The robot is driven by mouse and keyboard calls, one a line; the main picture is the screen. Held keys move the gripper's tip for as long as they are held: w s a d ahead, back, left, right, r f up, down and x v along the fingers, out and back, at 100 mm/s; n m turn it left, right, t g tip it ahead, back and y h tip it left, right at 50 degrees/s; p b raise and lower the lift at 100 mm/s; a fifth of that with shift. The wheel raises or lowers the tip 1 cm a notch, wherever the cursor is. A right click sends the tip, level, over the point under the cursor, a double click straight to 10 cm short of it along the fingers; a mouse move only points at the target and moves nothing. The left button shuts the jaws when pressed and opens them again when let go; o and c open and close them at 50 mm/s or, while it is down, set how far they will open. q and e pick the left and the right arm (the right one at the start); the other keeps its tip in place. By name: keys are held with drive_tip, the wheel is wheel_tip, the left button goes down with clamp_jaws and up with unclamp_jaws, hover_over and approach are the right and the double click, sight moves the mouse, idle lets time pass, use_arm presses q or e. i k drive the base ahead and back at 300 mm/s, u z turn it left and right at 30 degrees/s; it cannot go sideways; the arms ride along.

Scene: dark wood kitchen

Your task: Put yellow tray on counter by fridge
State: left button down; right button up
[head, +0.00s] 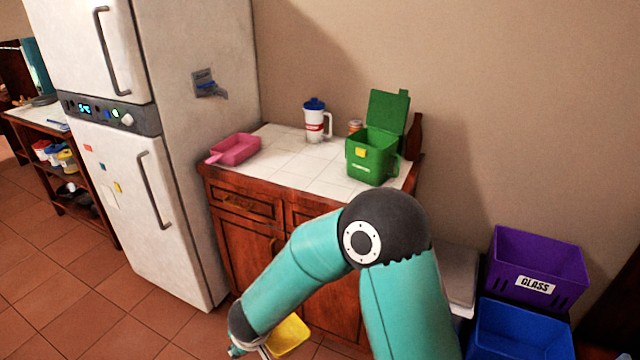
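The yellow tray (288,337) shows at the bottom edge, low in front of the wooden cabinet, partly hidden behind my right forearm and wrist. My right arm rises from the lower right, bends at the elbow and reaches down to the left. Its gripper (247,350) is at the bottom edge, just left of the tray and partly cut off. I cannot tell whether it grips the tray. My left gripper is not in view. The counter (297,165) with a white tiled top stands right of the white fridge (190,150).
On the counter are a pink tray (235,149) at the left, a white mug with blue lid (316,124) at the back and a green open bin (371,157) at the right. The counter's front middle is clear. Purple (537,268) and blue (520,333) crates stand at right.

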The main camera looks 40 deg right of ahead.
sight(280, 157)
drive_tip(key=z, duration=0.6)
drive_tip(key=k, duration=0.1)
drive_tip(key=z, duration=0.15)
drive_tip(key=i, duration=1)
drive_tip(key=u, duration=0.1)
